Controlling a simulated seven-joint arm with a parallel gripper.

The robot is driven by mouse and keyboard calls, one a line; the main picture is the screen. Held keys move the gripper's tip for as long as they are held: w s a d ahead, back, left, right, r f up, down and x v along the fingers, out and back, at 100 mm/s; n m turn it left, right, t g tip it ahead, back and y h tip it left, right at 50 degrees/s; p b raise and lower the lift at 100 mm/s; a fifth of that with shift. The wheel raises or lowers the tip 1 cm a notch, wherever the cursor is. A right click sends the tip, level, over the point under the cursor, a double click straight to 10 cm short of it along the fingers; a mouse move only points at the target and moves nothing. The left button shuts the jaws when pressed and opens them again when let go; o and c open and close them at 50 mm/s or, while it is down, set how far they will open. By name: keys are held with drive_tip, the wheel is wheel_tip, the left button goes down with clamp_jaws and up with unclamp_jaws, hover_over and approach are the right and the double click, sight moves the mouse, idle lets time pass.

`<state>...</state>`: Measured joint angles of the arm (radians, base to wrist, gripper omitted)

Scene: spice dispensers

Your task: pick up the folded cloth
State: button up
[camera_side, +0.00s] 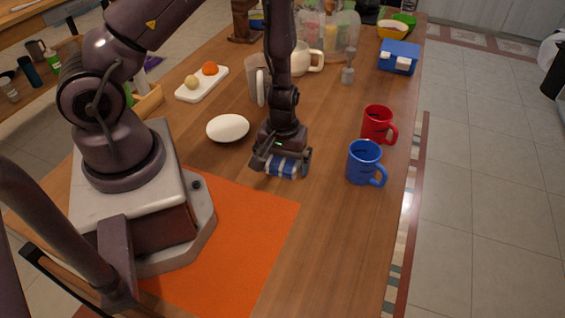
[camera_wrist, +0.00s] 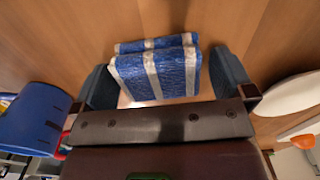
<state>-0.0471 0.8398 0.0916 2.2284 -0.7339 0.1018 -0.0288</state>
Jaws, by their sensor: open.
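The folded cloth (camera_side: 283,168) is blue with white stripes and lies on the wooden table under my gripper (camera_side: 280,167). In the wrist view the folded cloth (camera_wrist: 155,72) shows between the two fingers of my gripper (camera_wrist: 165,85), its layered fold visible. The fingers are open, one on each side of the cloth, with a gap at least on the right. I cannot tell whether the left finger touches it. Part of the cloth is hidden by the gripper body in both views.
A blue mug (camera_side: 364,163) and a red mug (camera_side: 377,124) stand to the right near the table edge. An orange mat (camera_side: 240,235) covers the front left.

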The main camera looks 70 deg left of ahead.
drive_tip(key=shift+c, duration=0.5)
drive_tip(key=c, duration=0.7)
drive_tip(key=shift+r, duration=0.1)
